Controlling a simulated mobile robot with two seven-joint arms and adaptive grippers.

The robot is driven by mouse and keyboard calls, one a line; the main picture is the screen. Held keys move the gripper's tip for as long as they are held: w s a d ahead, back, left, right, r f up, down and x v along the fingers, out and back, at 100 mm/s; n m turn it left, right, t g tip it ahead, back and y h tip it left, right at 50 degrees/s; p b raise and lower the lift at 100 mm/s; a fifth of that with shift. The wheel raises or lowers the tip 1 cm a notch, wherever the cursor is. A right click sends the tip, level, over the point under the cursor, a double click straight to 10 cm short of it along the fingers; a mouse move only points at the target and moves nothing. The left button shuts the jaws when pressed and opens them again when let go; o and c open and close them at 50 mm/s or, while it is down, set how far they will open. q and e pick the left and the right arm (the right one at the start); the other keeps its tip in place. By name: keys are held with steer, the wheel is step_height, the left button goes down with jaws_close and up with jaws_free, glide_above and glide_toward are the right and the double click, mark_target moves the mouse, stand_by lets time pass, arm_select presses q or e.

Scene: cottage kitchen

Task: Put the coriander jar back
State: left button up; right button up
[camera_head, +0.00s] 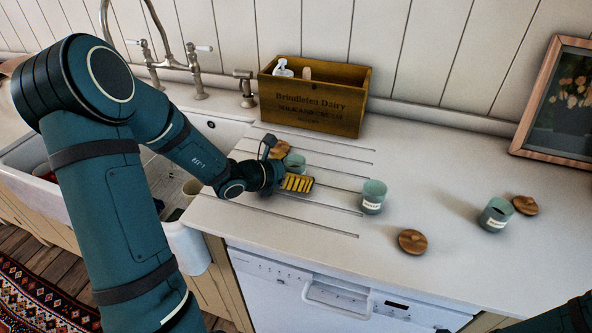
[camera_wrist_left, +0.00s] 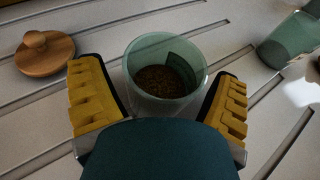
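Three green-tinted jars stand on the counter with their lids off. The labels are too small to read, so I cannot tell which is coriander. One jar (camera_head: 294,163) is at my left gripper (camera_head: 283,178); in the left wrist view this jar (camera_wrist_left: 165,75) is upright, with brown contents. The yellow-padded fingers of my left gripper (camera_wrist_left: 160,105) are apart on either side of it, with slight gaps. Its wooden lid (camera_wrist_left: 45,54) lies to the left. A second jar (camera_head: 372,197) stands to the right, and a third jar (camera_head: 496,214) farther right. My right gripper is out of view.
A wooden lid (camera_head: 412,241) lies near the front edge and another lid (camera_head: 526,205) by the third jar. A wooden crate (camera_head: 314,102) with bottles stands at the back. The sink (camera_head: 180,165) is left, a framed picture (camera_head: 560,105) right. Much of the right counter is clear.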

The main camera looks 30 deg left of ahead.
arm_select(q)
steer(key=shift+r, duration=0.2)
steer(key=p+v, duration=0.3)
steer(key=v, duration=0.8)
steer(key=shift+a, duration=0.1)
steer(key=shift+s+a+r, duration=0.15)
steer(key=shift+s, duration=0.3)
